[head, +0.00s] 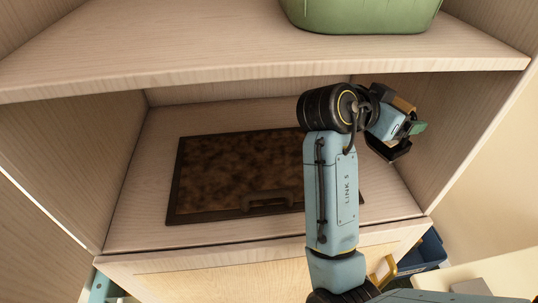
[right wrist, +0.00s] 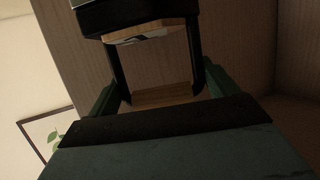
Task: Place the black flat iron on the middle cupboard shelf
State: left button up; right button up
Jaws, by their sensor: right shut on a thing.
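My right gripper (head: 408,128) is inside the cupboard's middle compartment, at its right side, above the middle shelf (head: 150,150). In the right wrist view my right gripper (right wrist: 160,96) is shut on the black flat iron (right wrist: 140,14), with a wooden handle bar between the green fingers and black posts leading to the black body. I cannot tell whether the iron touches the shelf. My left gripper is out of view.
A dark brown mottled flat case (head: 235,165) with a handle covers much of the middle shelf. A green container (head: 360,15) stands on the shelf above. The right side wall (head: 455,110) is close to my gripper. A blue bin (head: 425,252) is at lower right.

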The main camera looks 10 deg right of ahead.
aim_at(379, 149)
jog(key=shift+s+r, duration=0.1)
jog(key=shift+r, duration=0.05)
notch_tip(379, 149, down, 5)
notch_tip(379, 149, down, 4)
jog(key=shift+f+b, duration=0.25)
jog(key=shift+b, duration=0.2)
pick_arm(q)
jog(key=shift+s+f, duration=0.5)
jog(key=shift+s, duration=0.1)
pick_arm(e)
jog(key=shift+f, duration=0.25)
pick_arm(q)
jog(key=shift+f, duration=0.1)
pick_arm(e)
jog(key=shift+f, duration=0.1)
jog(key=o, duration=1.3)
jog(key=shift+f, duration=0.1)
jog(key=shift+a+r, duration=0.15)
jog(key=shift+r, duration=0.1)
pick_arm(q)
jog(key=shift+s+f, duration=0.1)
pick_arm(e)
jog(key=v, duration=0.7)
jog(key=shift+s+a, duration=0.1)
